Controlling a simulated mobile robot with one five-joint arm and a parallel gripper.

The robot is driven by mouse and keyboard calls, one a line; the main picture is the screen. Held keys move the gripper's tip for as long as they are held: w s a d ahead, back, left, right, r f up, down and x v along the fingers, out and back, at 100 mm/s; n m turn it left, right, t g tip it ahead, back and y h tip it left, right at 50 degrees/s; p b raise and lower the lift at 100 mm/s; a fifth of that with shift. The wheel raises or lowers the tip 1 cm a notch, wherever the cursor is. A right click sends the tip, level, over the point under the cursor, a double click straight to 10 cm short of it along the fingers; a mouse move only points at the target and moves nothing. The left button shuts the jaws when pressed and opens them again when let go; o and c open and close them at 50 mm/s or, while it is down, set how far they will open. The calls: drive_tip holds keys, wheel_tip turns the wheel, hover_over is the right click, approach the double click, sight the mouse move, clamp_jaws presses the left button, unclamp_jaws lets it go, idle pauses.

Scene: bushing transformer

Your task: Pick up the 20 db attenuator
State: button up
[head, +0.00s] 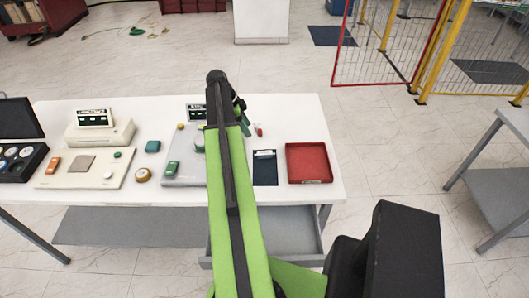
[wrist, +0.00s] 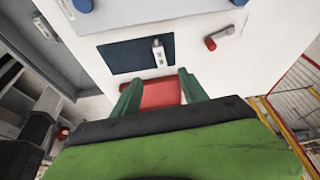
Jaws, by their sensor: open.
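No readable label tells me which item is the 20 db attenuator. A small red cylinder with a dark end (wrist: 214,40) lies on the white table, and it also shows in the head view (head: 259,131). In the wrist view the red tray (wrist: 160,95) shows between the fingers. In the head view my arm hides part of the table.
The red tray (head: 309,162) is near the table's right end. A fence (head: 385,45) stands back right.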

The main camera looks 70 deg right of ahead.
drive_tip(key=b, duration=1.1)
hover_over(264, 152)
drive_tip(key=w+a, duration=0.2)
drive_tip(key=w, duration=0.1)
drive_tip(key=f, duration=1.1)
drive_tip(key=shift+s+d+f, duration=0.1)
drive_tip(key=shift+s+d, duration=0.1)
drive_tip(key=shift+d, duration=0.05)
drive_tip(key=shift+s+f, duration=0.1)
drive_tip(key=shift+f, duration=0.05)
drive_tip(key=shift+d, duration=0.1)
drive_tip(key=b+x, duration=0.4)
drive_tip(key=x, duration=0.1)
drive_tip(key=shift+s+d+b, duration=0.1)
drive_tip(key=shift+b, duration=0.25)
drive_tip(key=shift+c, duration=0.4)
clamp_jaws()
